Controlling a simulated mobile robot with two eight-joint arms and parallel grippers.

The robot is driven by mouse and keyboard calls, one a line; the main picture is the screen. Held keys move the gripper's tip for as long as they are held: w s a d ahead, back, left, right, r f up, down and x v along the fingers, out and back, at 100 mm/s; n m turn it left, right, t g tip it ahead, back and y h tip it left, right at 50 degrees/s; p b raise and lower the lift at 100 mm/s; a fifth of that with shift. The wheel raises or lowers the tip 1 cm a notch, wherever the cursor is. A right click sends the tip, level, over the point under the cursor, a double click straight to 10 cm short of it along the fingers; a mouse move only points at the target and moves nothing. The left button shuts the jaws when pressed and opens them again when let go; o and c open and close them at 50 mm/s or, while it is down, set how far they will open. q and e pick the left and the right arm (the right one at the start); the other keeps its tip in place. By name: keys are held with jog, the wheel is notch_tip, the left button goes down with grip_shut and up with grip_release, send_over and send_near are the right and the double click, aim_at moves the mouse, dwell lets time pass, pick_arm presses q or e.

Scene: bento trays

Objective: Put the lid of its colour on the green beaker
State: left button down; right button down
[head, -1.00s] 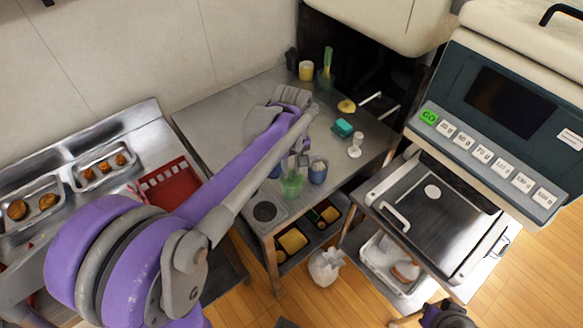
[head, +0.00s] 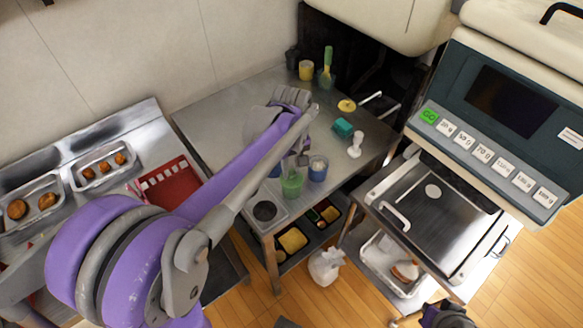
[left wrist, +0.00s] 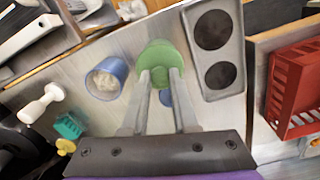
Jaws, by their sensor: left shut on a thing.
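The green beaker (head: 292,187) stands near the front edge of the steel table, just below my left gripper (head: 293,164) in the head view. In the left wrist view my left gripper (left wrist: 160,80) is shut on the green lid (left wrist: 153,52), a round disc held near its middle. The lid covers whatever is below it there, so I cannot tell whether it rests on the beaker or hangs just above it. My right gripper (head: 447,316) shows only as a dark part at the bottom edge of the head view; its jaws cannot be made out.
A blue beaker (head: 318,172) with pale contents stands close to the right of the green one. A plate with dark round recesses (left wrist: 215,76) lies on the other side. A white pestle-like thing (head: 355,147), teal block (head: 342,127) and yellow lid (head: 346,105) lie farther back.

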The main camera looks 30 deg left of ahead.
dwell(0.3)
pick_arm(q)
jog(key=shift+c, duration=0.6)
grip_release()
jog(key=shift+r, duration=0.15)
pick_arm(e)
jog(key=shift+r, duration=0.1)
pick_arm(q)
jog(key=shift+r+p, duration=1.35)
jog(key=shift+r, duration=0.9)
jog(key=shift+r+p, duration=0.6)
jog(key=shift+r, duration=0.55)
pick_arm(e)
jog(key=r, duration=0.1)
jog(key=w+r, duration=0.1)
jog(key=r, duration=0.1)
jog(key=w+r, duration=0.1)
jog(key=r, duration=0.1)
pick_arm(q)
jog(key=shift+c, duration=0.2)
pick_arm(e)
jog(key=shift+s, duration=0.1)
pick_arm(q)
grip_shut()
